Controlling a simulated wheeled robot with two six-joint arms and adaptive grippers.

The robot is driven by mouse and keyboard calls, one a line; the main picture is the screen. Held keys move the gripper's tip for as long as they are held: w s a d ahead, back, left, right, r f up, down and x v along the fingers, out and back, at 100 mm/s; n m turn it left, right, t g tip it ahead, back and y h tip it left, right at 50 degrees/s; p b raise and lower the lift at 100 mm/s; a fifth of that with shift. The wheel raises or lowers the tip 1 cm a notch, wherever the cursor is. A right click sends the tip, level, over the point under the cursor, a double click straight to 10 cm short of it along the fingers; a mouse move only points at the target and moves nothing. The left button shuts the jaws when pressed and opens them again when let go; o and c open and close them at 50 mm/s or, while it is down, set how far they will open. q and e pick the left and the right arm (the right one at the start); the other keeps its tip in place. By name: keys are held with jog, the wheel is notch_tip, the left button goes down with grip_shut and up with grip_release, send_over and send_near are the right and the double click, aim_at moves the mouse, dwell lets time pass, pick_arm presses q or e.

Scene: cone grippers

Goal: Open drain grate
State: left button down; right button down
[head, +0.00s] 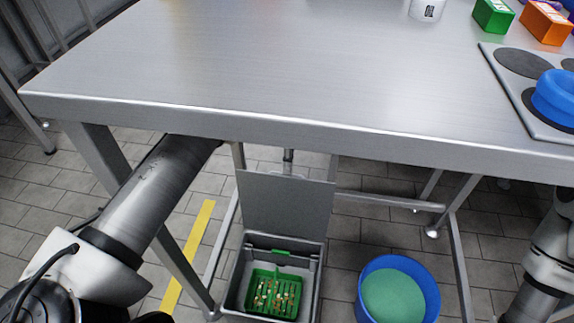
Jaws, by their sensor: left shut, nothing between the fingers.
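The drain box (232,285) stands on the floor under the table. Its flat grey lid (287,203) stands raised and upright at the back, so the box is open. Inside is a green slotted basket (262,272) with small pale bits in it. My left arm reaches under the table top from the left. Its gripper is mostly hidden behind the table edge and is shut and empty. A thin grey piece shows just above the lid's top edge; I cannot tell whether it belongs to the gripper. My right arm shows at the right edge, with its gripper out of view.
The steel table (250,60) covers the space above, with legs and crossbars around the box. A blue bucket (363,298) with green contents stands right of the box. Yellow tape (190,252) marks the floor at left. A hob (492,54) is on the table's right.

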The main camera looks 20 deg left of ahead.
pick_arm(q)
jog(key=shift+x, duration=1.15)
jog(key=c, duration=1.2)
grip_release()
jog(key=shift+s+d, duration=0.15)
jog(key=shift+w+f+g, duration=0.25)
jog(key=shift+f+g, duration=0.05)
jog(key=shift+f, duration=0.1)
jog(key=shift+r, duration=0.35)
jog(key=v, duration=1.2)
